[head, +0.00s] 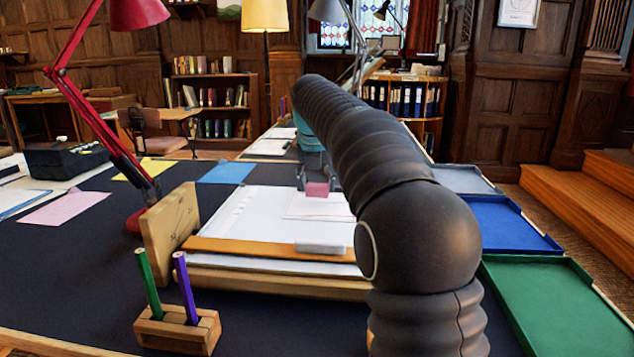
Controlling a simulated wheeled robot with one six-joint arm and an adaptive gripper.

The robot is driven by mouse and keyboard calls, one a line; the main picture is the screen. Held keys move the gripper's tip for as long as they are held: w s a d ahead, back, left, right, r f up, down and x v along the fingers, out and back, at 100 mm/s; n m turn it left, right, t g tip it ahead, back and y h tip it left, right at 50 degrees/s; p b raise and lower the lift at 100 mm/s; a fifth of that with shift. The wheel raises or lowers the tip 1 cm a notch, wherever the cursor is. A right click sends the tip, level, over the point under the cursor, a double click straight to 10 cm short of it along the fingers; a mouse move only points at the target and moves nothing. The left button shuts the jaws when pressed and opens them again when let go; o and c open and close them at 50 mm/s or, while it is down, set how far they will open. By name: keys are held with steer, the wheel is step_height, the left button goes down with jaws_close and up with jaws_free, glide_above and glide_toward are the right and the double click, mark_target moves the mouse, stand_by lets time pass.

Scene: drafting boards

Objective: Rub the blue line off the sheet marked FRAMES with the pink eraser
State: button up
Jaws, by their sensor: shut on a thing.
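My gripper (316,180) is at the far part of the drafting board (290,286), shut on the pink eraser (317,190). The eraser is held over the white paper; I cannot tell whether it touches. A large white sheet (249,217) lies on the board, with a smaller sheet (312,207) on it to the right, partly hidden by my arm. Faint marks run along the large sheet's left side. I cannot make out a blue line or the word FRAMES on any sheet.
A wooden straightedge (235,247) crosses the board, with a pale grey block (320,248) on it. A wooden panel (170,228), red lamp (110,137) and pencil holder (178,328) stand left. Blue (508,226) and green (550,310) trays lie right.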

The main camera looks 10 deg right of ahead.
steer(key=shift+f+b, duration=0.5)
steer(key=shift+f, duration=0.45)
steer(key=shift+d, duration=0.1)
